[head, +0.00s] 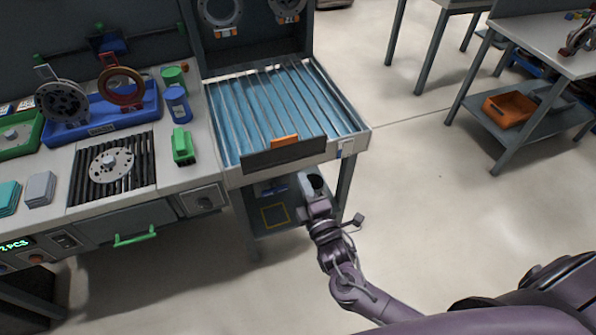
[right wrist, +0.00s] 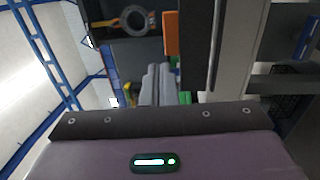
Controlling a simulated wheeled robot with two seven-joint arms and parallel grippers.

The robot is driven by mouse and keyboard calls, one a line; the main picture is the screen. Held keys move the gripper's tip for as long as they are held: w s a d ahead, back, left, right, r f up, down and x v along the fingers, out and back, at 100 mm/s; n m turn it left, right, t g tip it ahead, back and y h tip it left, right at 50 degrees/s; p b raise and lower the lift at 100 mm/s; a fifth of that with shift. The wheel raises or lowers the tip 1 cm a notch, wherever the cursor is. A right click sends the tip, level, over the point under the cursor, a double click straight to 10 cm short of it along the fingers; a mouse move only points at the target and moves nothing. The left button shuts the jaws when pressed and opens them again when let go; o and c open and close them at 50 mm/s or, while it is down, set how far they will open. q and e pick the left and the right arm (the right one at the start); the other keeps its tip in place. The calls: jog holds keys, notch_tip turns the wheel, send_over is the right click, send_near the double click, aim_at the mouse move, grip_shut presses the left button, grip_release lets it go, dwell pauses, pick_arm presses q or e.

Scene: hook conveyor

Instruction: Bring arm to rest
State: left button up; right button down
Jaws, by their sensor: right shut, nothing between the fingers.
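My right arm comes in from the lower right in the head view. Its gripper (head: 313,184) hangs in front of the conveyor's front edge, below the level of its bed and apart from it. In the right wrist view the grey fingers (right wrist: 157,84) are together with nothing between them. My left gripper is in neither view. The conveyor (head: 350,118) has a blue slatted bed, and an orange-tabbed dark plate (head: 284,155) stands at its front edge. Hanging round parts (head: 220,12) show at its back.
A workbench (head: 150,200) on the left holds a blue tray (head: 98,125), a disc on a black ribbed mat (head: 110,165), a green block (head: 183,146) and blue and green containers. The floor (head: 430,220) to the right is clear. An orange bin (head: 509,109) sits on a far shelf.

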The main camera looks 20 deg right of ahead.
jog(key=s+d+f+m+g, duration=0.2)
jog(key=s+f+g, duration=0.15)
jog(key=f, duration=0.65)
jog(key=s+d+f+m+g+h, duration=0.1)
jog(key=s+d+f+m+g, duration=0.2)
jog(key=f, duration=0.6)
jog(key=s+d+f+m+g, duration=0.15)
jog(key=s+f, duration=0.35)
jog(key=f, duration=0.5)
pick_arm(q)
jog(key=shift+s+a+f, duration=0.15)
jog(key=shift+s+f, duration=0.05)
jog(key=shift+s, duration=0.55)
pick_arm(e)
jog(key=s+f+m+g, duration=0.3)
jog(key=s+f, duration=0.2)
jog(key=s, duration=0.4)
jog(key=s+f+m+g, duration=0.3)
jog(key=s+f, duration=0.3)
jog(key=s, duration=0.4)
jog(key=s+f+m+g, duration=0.3)
jog(key=s+f+g, duration=0.1)
jog(key=s, duration=0.6)
jog(key=shift+a+f, duration=0.15)
jog(key=shift+f, duration=0.75)
jog(key=shift+m, duration=0.25)
